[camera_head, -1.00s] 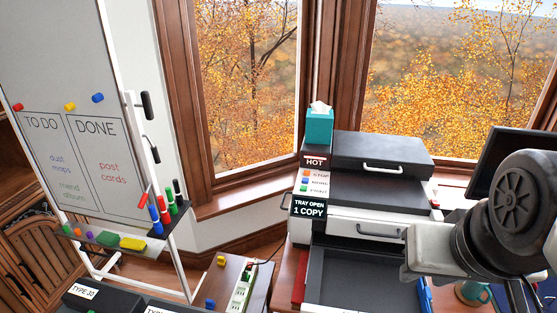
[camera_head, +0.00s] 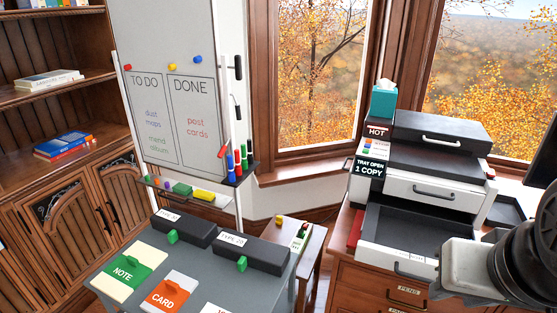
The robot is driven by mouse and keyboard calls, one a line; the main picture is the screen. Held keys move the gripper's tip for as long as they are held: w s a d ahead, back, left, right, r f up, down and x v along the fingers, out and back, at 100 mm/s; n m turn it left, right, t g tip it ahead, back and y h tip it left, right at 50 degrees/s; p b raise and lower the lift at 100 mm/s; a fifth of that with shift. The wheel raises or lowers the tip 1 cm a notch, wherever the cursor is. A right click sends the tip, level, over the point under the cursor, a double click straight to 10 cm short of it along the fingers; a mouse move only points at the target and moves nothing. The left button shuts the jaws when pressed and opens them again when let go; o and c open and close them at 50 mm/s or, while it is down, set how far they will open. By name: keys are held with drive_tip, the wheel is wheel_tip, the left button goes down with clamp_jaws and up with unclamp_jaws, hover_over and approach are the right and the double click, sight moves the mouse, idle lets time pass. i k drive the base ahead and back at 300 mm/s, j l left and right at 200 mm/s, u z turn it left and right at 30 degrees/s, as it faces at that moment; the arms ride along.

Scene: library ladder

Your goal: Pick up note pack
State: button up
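The note pack (camera_head: 130,269) is a flat cream pack with a green band lettered NOTE. It lies at the left end of the grey table (camera_head: 198,266), left of an orange-banded CARD pack (camera_head: 168,296). My arm shows only in part at the lower right, in front of the printer and drawers, well away from the note pack. My gripper's fingers are out of the picture.
Two black boxes, one labelled TYPE 20 (camera_head: 250,252), stand along the table's back edge. A whiteboard (camera_head: 180,80) stands behind. The printer (camera_head: 425,190), its tray open, sits on a wooden drawer cabinet (camera_head: 350,288) at right. Shelves line the left.

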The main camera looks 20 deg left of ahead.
sight(121, 278)
drive_tip(key=u, duration=0.9)
